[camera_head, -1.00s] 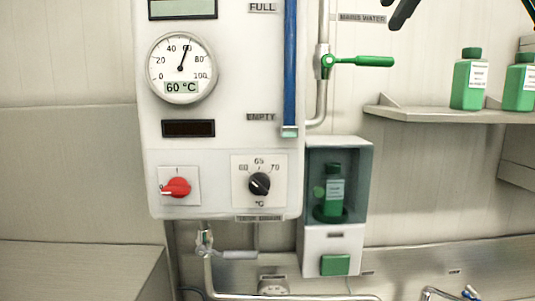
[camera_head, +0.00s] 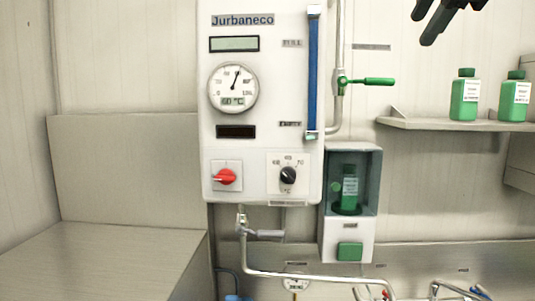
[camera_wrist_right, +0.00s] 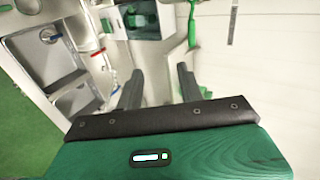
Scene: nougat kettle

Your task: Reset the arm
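My right gripper (camera_head: 426,28) shows dark at the top right edge of the head view, in front of the pale wall. In the right wrist view its two dark fingers (camera_wrist_right: 159,85) stand apart with nothing between them, so it is open and empty. It touches nothing that I can see. Most of the right arm is out of the head view. My left gripper and arm are not in view.
The white kettle (camera_head: 264,150) hangs on the wall, with a red knob (camera_head: 225,177) and a black dial (camera_head: 288,175). A green-handled valve (camera_head: 372,82), a bottle dispenser (camera_head: 347,225) and a shelf (camera_head: 440,124) with green bottles are to its right. A bench (camera_head: 100,262) is at lower left.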

